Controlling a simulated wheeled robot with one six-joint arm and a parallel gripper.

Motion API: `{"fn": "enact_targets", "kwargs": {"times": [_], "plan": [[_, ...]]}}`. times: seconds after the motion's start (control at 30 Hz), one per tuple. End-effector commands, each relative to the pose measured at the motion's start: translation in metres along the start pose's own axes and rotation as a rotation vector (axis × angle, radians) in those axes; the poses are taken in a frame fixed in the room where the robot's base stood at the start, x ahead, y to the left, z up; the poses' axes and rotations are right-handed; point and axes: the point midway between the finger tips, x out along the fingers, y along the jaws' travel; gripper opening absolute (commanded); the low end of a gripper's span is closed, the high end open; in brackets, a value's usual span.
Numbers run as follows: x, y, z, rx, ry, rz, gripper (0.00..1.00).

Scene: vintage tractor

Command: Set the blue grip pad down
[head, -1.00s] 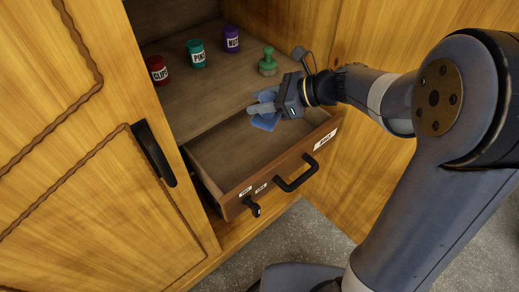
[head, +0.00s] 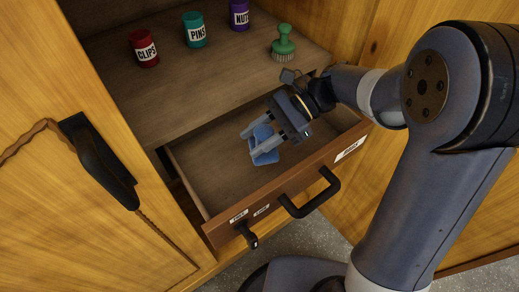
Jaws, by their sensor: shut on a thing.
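The blue grip pad (head: 264,155) is a small blue piece between the fingers of my gripper (head: 253,142). My gripper is shut on it and holds it over the inside of the open drawer (head: 205,182). The fingers point to the left, and part of the pad is hidden behind them. I cannot tell whether the pad touches the drawer floor.
On the shelf above stand a red CLIPS can (head: 144,48), a teal PINS can (head: 194,30), a purple can (head: 239,14) and a green-handled brush (head: 283,44). The drawer has a black handle (head: 310,195). A cabinet door (head: 50,180) is at left.

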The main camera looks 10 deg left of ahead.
Motion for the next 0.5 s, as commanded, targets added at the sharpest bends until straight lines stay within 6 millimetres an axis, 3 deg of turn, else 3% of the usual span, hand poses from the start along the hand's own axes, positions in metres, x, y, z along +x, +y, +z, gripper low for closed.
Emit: {"fn": "enact_targets", "kwargs": {"times": [0.1,0.33,0.5], "plan": [[0.010,0.000,-0.020,0.004,-0.001,0.001,0.15],[0.017,0.000,-0.036,0.003,0.000,-0.001,0.15],[0.028,0.000,-0.058,0.003,-0.001,-0.001,0.15]]}}
